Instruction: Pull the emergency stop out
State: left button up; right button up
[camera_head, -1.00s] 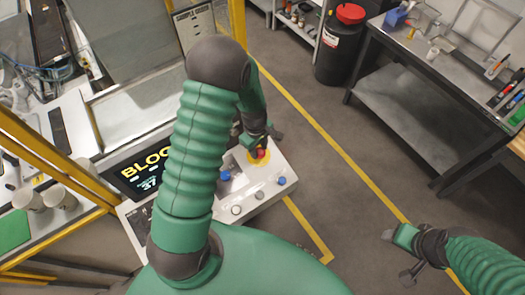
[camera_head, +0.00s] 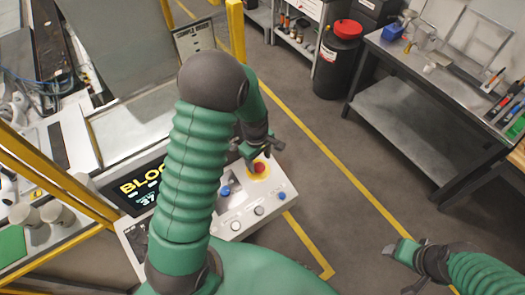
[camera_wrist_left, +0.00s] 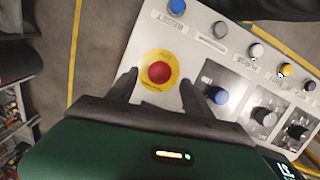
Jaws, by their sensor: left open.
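The emergency stop (camera_head: 259,168) is a red mushroom button on a yellow disc, on a white control panel (camera_head: 240,212). It also shows in the left wrist view (camera_wrist_left: 160,72), in line with the space between the two fingers. My left gripper (camera_head: 262,150) is open and empty, just beyond the button in the head view. In the left wrist view its dark fingers (camera_wrist_left: 158,88) reach to either side of the yellow disc; I cannot tell their height above the panel. My right gripper (camera_head: 398,268) hangs over the floor at the lower right, with nothing seen in it; its finger opening is unclear.
Blue (camera_wrist_left: 220,96), white and yellow knobs and buttons sit near the stop on the panel. A display (camera_head: 140,186) reading "BLOC" stands to its left. A steel workbench (camera_head: 410,100) and a black bin (camera_head: 338,65) stand at right. The floor between is clear.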

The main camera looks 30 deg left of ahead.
pick_arm(q)
notch_tip(320, 180, up, 14)
jog(key=s+b, duration=0.1)
jog(key=b, duration=0.1)
jog(key=shift+s+d+r, duration=0.15)
jog(key=shift+d, duration=0.2)
jog(key=shift+d, duration=0.1)
